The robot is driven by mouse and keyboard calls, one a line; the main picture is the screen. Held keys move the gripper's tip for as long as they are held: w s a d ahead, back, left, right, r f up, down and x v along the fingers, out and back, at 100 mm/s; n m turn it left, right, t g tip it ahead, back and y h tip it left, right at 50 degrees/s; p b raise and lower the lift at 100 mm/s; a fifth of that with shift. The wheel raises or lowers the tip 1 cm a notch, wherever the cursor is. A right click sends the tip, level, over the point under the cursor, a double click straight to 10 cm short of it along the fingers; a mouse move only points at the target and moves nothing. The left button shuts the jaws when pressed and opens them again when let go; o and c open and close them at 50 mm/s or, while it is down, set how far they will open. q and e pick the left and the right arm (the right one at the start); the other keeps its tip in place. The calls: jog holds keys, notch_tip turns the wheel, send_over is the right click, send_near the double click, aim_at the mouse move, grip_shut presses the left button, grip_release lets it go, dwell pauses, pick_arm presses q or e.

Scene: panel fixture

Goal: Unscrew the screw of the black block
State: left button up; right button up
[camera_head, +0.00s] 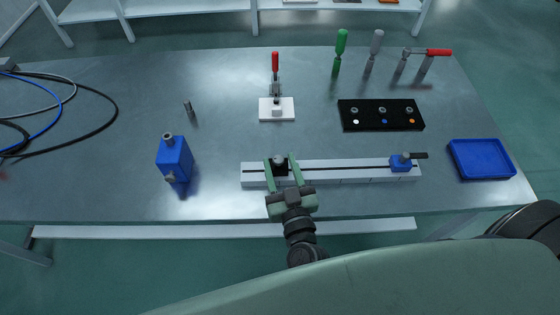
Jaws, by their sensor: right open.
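A black block (281,171) sits on the left part of a white slotted rail (340,168). A round grey screw knob (279,159) is on top of the black block. My right gripper (280,158) reaches in from the front, its two green fingers apart, one on each side of the black block and its knob. I cannot tell whether the fingers touch them. The gripper partly hides the block and the rail's front edge. My left gripper is not in view.
A blue block (400,163) sits at the rail's right end. A blue tray (480,159), black panel (381,124), toggle clamp (276,107), blue valve-like block (174,158), small grey pin (190,110) and cables (110,122) lie around. Tools with handles (340,45) stand at the back.

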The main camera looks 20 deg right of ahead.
jog(key=shift+w, duration=0.2)
grip_shut()
jog(key=shift+r+n+y+p, duration=0.15)
jog(key=shift+n+y+p, duration=0.15)
jog(key=shift+n+y, duration=0.45)
jog(key=shift+d+n+y, duration=0.2)
jog(key=shift+n+y, duration=0.65)
jog(key=shift+y, duration=0.9)
grip_release()
